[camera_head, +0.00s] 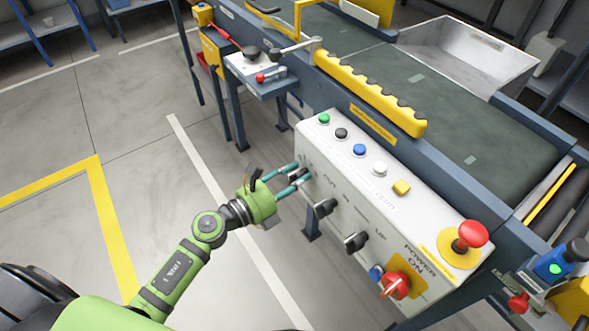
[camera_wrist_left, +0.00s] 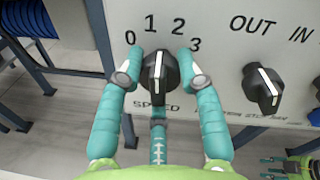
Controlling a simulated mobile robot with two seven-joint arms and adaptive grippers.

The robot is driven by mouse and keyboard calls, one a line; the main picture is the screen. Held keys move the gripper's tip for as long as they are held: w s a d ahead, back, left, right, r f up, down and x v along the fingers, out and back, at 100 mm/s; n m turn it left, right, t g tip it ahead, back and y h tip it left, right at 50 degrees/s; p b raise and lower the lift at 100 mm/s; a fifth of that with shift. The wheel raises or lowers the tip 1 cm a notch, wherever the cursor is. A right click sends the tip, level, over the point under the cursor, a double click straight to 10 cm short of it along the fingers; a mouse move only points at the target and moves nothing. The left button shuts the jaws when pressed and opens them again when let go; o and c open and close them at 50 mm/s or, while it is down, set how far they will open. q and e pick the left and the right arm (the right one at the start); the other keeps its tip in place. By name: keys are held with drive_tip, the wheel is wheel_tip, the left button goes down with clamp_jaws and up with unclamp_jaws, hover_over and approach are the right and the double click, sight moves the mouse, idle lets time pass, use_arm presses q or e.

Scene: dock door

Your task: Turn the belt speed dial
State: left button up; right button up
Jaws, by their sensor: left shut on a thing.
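The belt speed dial (camera_wrist_left: 159,76) is a black knob with a white pointer line, on the white control panel (camera_head: 340,170) above the word SPEED. In the left wrist view its pointer stands up, between the marks 1 and 2 of a 0 to 3 scale. My left gripper (camera_head: 299,173) is shut on this dial, its teal fingers on either side of it. In the head view the fingers partly hide the dial. Part of my right gripper (camera_wrist_left: 272,168) shows small at the lower right of the left wrist view; its jaw state is unclear.
Two other black knobs (camera_head: 325,207) (camera_head: 356,241) and a red power switch (camera_head: 395,286) sit along the same panel face. Coloured buttons (camera_head: 360,150) and a red mushroom button (camera_head: 471,235) are on top. The conveyor belt (camera_head: 420,90) runs behind. Floor at left is clear.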

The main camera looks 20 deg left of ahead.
use_arm(q)
drive_tip(key=shift+r+n+p, duration=0.25)
drive_tip(key=shift+n+p, duration=0.45)
drive_tip(key=shift+n, duration=0.3)
drive_tip(key=shift+n+p, duration=0.7)
drive_tip(key=shift+n, duration=0.1)
drive_tip(key=n+p, duration=0.2)
drive_tip(key=n, duration=0.1)
drive_tip(key=n+p, duration=0.2)
drive_tip(key=n, duration=0.1)
drive_tip(key=shift+f+n+g+h, duration=0.2)
drive_tip(key=shift+n+g+h, duration=0.1)
drive_tip(key=shift+n+g, duration=0.1)
use_arm(e)
drive_tip(key=s+d+r+g, duration=0.1)
drive_tip(key=s+d, duration=0.1)
drive_tip(key=s, duration=0.9)
drive_tip(key=shift+s, duration=0.2)
drive_tip(key=shift+a+r+g, duration=0.1)
drive_tip(key=shift+a+g, duration=0.15)
drive_tip(key=shift+g, duration=0.05)
use_arm(q)
drive_tip(key=o, duration=1.1)
drive_tip(key=shift+o, duration=0.2)
drive_tip(key=shift+a, duration=0.1)
drive_tip(key=v, duration=1.2)
use_arm(e)
drive_tip(key=shift+d, duration=0.15)
use_arm(q)
drive_tip(key=shift+w, duration=0.1)
